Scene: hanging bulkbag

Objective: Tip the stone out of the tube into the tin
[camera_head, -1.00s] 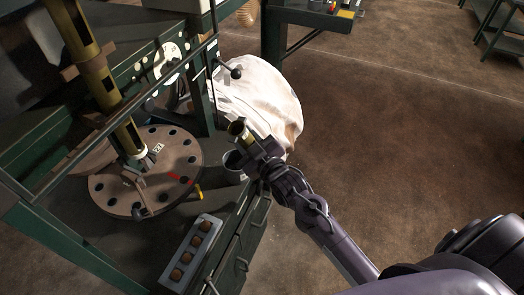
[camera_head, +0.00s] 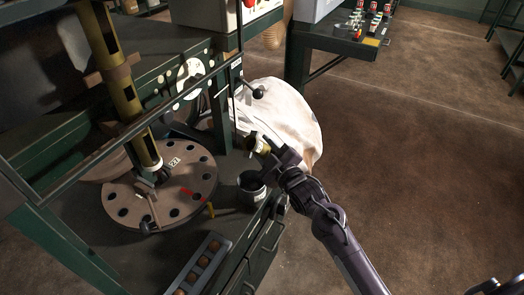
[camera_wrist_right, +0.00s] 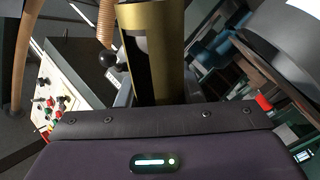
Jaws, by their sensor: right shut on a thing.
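My right gripper (camera_head: 268,152) is shut on a short brass tube (camera_head: 259,142) above the bench's right edge. The tube is tilted, with its free end pointing up and left in the head view. In the right wrist view the tube (camera_wrist_right: 168,60) fills the top middle, and a cut-out in its side shows a grey interior. The dark tin (camera_head: 252,191) stands on the bench, below and left of the gripper and apart from the tube. I cannot make out the stone.
A round plate with holes (camera_head: 185,205) lies left of the tin, under a tall brass column (camera_head: 103,50). A tray of brown balls (camera_head: 200,270) is at the front. A white bulk bag (camera_head: 300,120) hangs behind the gripper. Open floor lies right.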

